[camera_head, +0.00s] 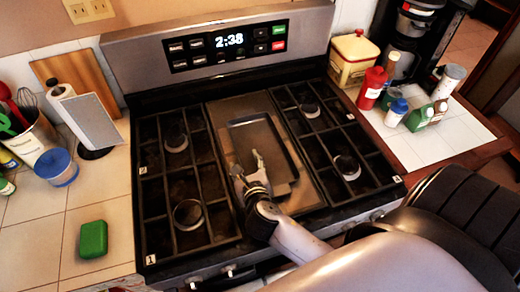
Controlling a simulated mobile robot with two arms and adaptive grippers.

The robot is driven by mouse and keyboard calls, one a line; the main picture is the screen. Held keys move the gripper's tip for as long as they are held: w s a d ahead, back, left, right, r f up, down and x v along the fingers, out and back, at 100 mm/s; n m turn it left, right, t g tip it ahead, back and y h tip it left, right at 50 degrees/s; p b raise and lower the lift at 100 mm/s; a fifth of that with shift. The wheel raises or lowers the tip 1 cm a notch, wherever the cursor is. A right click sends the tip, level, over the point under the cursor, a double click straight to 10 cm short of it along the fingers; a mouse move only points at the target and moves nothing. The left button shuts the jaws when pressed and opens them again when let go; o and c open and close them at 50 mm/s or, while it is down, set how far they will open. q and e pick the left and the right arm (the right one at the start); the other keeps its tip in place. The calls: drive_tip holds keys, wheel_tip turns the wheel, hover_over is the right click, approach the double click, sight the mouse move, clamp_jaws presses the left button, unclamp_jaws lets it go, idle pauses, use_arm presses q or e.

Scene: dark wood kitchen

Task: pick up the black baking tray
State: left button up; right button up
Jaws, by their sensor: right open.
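The black baking tray (272,138) lies flat on the middle griddle section of the stove (222,115), between the two burner grates. It is a dark rectangle with a raised rim. My right gripper (248,164) reaches in from the lower right and is over the tray's left front part. Its fingers are apart with nothing between them. I cannot tell whether a finger touches the tray. The gripper and wrist hide part of the tray's near left side. My left gripper is not in view.
Burner grates (175,185) flank the tray. Left counter holds a green sponge (93,239), a blue-lidded tub (57,167) and a utensil pot (32,140). Right counter holds a red bottle (371,90), a yellow canister (352,60), several small bottles and a coffee maker (408,35).

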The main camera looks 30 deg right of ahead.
drive_tip(key=shift+c, duration=0.6)
drive_tip(key=shift+s+a, duration=0.1)
drive_tip(key=c, duration=1.1)
clamp_jaws()
